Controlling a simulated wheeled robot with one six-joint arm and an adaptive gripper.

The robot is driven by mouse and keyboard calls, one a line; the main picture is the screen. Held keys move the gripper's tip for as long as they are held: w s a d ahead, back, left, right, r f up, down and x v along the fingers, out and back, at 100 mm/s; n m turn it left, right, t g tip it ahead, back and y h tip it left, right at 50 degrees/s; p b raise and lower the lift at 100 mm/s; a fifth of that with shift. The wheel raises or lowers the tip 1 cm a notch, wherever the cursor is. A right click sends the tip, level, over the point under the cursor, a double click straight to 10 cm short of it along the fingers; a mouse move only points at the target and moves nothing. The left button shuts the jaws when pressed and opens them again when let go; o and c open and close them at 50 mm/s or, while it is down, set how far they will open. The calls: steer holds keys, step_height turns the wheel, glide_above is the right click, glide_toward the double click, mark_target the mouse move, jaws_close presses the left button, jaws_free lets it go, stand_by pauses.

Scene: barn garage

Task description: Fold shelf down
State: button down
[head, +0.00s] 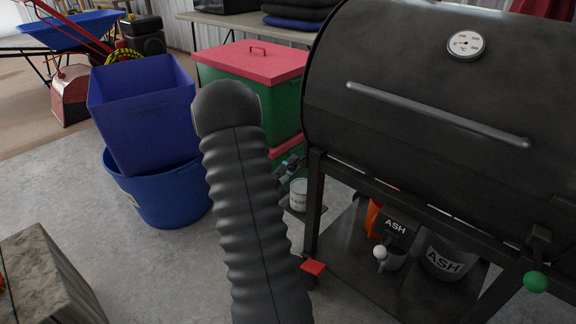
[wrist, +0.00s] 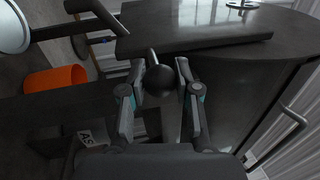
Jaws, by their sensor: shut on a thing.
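In the wrist view the jaws of my gripper (wrist: 162,100) are closed around a round black knob (wrist: 160,82) on a thin pale rod. A dark flat panel (wrist: 195,36), which looks like the shelf, lies just beyond the knob, beside the dark grill body (wrist: 235,85). I cannot tell how the knob joins the panel. In the head view my gripper (head: 289,168) shows small behind my ribbed arm, at the left end of the barrel grill (head: 420,110). The knob and shelf cannot be made out there.
The grill's lower rack (head: 350,270) holds ash buckets (head: 445,262). A white knob (head: 380,252) and a green knob (head: 535,282) show by the grill. A green box with a red lid (head: 250,60) and blue tubs (head: 165,195) stand left. Bare floor (head: 120,250) lies front left.

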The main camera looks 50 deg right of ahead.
steer(key=shift+s, duration=0.25)
steer(key=c, duration=0.8)
jaws_free()
steer(key=shift+s+d, duration=0.1)
steer(key=shift+d, duration=0.05)
steer(key=shift+w, duration=0.25)
steer(key=shift+w+a+f, duration=0.1)
steer(key=shift+a+f, duration=0.05)
steer(key=shift+a, duration=0.55)
steer(key=v, duration=1)
steer(key=shift+a, duration=0.4)
steer(key=shift+f, duration=0.1)
